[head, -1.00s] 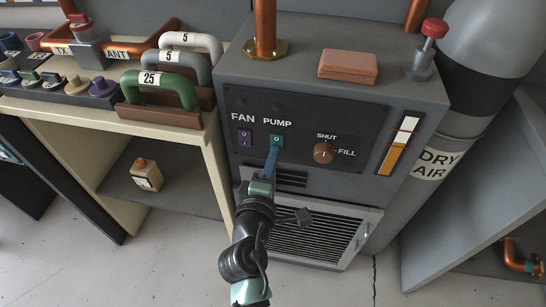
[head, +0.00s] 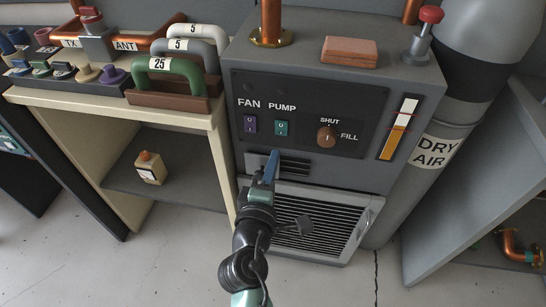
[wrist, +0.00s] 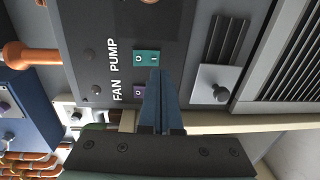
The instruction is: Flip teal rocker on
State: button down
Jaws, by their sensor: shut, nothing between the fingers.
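The teal rocker (head: 281,128) sits under the PUMP label on the dark panel of the grey cabinet, right of the purple FAN rocker (head: 250,125). I cannot tell which half is pressed in. My gripper (head: 273,157) is shut and empty, its blue fingers together. In the head view it is below the teal rocker, in front of the vent slots, and does not cover it. In the wrist view the fingertips (wrist: 155,74) appear beside the rocker, apart from it.
A knob (wrist: 212,84) stands out near the slots. A brick-coloured block (head: 349,51) lies on the cabinet top. Floor in front is clear.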

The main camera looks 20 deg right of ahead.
jog(key=f+v, duration=0.2)
jog(key=v, duration=0.6)
jog(key=shift+s, duration=0.2)
jog(key=shift+a, duration=0.15)
jog(key=w+a+r+m+t+y, duration=0.1)
jog(key=w+a+r+m+t, duration=0.15)
jog(key=r, duration=0.65)
jog(key=w+a+r+m+t+y, duration=0.15)
jog(key=r+m, duration=0.25)
jog(key=r, duration=0.5)
jog(key=w+a+r+m+t, duration=0.1)
jog(key=w+r+m+t, duration=0.15)
jog(key=r, duration=0.55)
jog(key=s+a+r+m+t+y, duration=0.1)
jog(key=s+a+r+t+y, duration=0.2)
jog(key=r, duration=0.5)
jog(key=s+a+r+t+y, duration=0.1)
jog(key=s+r+t+y, duration=0.1)
jog(key=s+r, duration=0.5)
jog(key=s+a+r+m+t+y, duration=0.1)
jog(key=s+a+r+t+y, duration=0.15)
jog(key=r, duration=0.75)
notch_tip(320, 180, up, 25)
jog(key=w+p, duration=0.1)
jog(key=p, duration=2.4)
jog(key=shift+w+d+g, duration=0.2)
jog(key=shift+w+g, duration=0.1)
jog(key=shift+w, duration=0.05)
